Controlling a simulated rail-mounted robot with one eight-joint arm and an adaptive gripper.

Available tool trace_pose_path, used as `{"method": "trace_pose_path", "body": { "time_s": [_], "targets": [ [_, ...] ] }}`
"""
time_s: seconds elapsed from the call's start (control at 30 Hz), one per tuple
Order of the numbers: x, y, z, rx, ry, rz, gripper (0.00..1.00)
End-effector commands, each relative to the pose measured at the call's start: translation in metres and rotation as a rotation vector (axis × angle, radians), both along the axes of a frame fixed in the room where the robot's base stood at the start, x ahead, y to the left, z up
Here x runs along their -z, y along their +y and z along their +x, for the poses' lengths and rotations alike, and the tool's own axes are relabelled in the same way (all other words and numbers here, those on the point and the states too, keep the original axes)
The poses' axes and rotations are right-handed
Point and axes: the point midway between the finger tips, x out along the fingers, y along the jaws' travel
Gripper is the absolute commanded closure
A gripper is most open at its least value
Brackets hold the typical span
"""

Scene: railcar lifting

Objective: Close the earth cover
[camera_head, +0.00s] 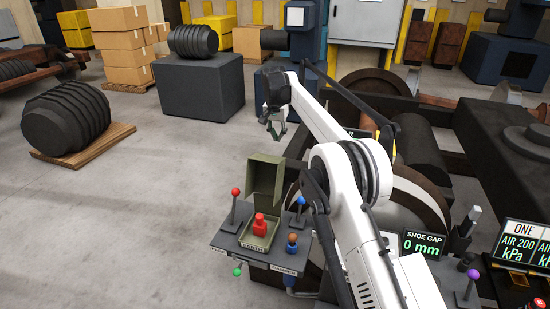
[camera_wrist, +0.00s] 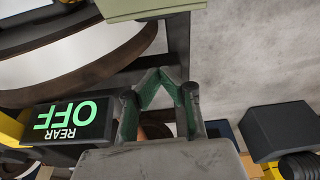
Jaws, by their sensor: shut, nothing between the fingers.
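The olive-green earth cover (camera_head: 265,181) stands open and upright at the back of its small box (camera_head: 262,240) on the grey control panel. A red knob (camera_head: 260,224) shows inside the box. My gripper (camera_head: 277,137) is above and behind the cover, apart from it. In the wrist view its green fingertips (camera_wrist: 160,74) meet, with nothing between them. An olive-green edge, probably the cover (camera_wrist: 150,9), shows at the top of the wrist view.
On the panel, a red-knobbed lever (camera_head: 235,195) stands left of the box, and a blue-knobbed lever (camera_head: 300,205) and a brown knob (camera_head: 292,240) stand to its right. Dark beams and wheels lie to the right. The REAR OFF display (camera_wrist: 68,120) shows nearby.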

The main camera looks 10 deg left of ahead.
Motion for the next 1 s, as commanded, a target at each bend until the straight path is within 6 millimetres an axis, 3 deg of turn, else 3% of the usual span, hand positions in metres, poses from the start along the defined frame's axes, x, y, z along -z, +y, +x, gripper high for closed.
{"method": "trace_pose_path", "body": {
  "time_s": [0.27, 0.83, 1.0],
  "targets": [
    [0.021, 0.003, 0.004, 0.001, 0.003, -0.002, 1.00],
    [0.103, 0.001, 0.019, 0.001, 0.003, -0.001, 1.00],
    [0.101, 0.003, 0.011, 0.000, 0.003, -0.001, 1.00]
  ]
}}
